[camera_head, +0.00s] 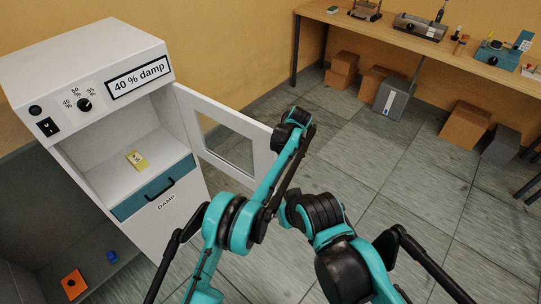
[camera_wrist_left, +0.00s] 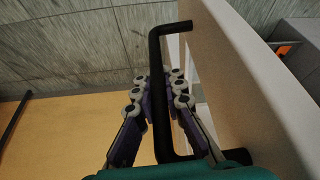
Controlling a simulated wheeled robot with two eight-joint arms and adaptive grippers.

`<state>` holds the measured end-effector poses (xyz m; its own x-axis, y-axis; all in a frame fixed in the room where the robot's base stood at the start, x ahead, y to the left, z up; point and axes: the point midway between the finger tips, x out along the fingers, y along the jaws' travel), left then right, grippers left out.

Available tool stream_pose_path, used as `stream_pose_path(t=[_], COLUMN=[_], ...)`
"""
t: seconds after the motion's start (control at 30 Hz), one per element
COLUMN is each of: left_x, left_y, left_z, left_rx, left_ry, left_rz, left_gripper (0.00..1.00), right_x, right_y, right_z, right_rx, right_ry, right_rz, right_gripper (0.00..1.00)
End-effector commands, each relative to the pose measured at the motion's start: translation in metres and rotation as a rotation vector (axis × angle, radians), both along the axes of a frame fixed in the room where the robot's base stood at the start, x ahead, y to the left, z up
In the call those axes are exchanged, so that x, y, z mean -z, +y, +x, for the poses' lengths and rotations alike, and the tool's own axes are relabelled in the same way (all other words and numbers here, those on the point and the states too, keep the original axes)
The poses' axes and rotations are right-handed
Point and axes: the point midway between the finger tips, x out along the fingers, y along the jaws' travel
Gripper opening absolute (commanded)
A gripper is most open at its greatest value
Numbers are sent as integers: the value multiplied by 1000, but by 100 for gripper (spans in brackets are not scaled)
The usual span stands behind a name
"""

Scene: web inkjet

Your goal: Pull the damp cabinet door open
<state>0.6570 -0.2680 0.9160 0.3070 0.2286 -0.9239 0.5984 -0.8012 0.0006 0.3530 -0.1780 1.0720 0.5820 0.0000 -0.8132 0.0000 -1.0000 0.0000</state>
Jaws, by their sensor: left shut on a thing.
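The damp cabinet (camera_head: 88,60) is a white box at the left, labelled "40 % damp". Its white windowed door (camera_head: 208,110) stands swung open to the right, showing the inside with a yellow tag (camera_head: 137,160). My left arm reaches to the door's free edge, and its gripper is hidden behind the wrist in the head view. In the left wrist view, my left gripper (camera_wrist_left: 160,82) is shut around the black bar handle (camera_wrist_left: 154,55) on the door face (camera_wrist_left: 235,90). My right arm is folded in the middle of the head view; its gripper does not show.
An orange item (camera_head: 73,285) lies at the lower left. The tiled floor (camera_head: 360,150) is clear.

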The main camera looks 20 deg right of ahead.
Motion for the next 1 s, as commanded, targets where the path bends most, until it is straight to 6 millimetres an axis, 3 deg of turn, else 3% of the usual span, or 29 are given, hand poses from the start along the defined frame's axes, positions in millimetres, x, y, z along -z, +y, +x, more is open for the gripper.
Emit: stream_pose_path(t=[0.13, 0.2, 0.27, 0.67, 1.0], left_x=[1, 1, 1, -8, -72], left_y=[0, 0, 0, -2, -18], left_z=[0, 0, 0, -2, -24], left_rx=[0, 0, 0, 1, 1], left_ry=[2, 2, 1, 0, 0], left_rz=[-1, -1, -1, 0, 0], left_gripper=[0, 21, 32, 32, 32], right_x=[0, 0, 0, 0, 0], right_y=[0, 0, 0, 0, 0], right_z=[0, 0, 0, 0, 0], right_rx=[0, 0, 0, 0, 0], right_ry=[0, 0, 0, 0, 0], right_rz=[0, 0, 0, 0, 0], right_gripper=[40, 40, 40, 40, 40])
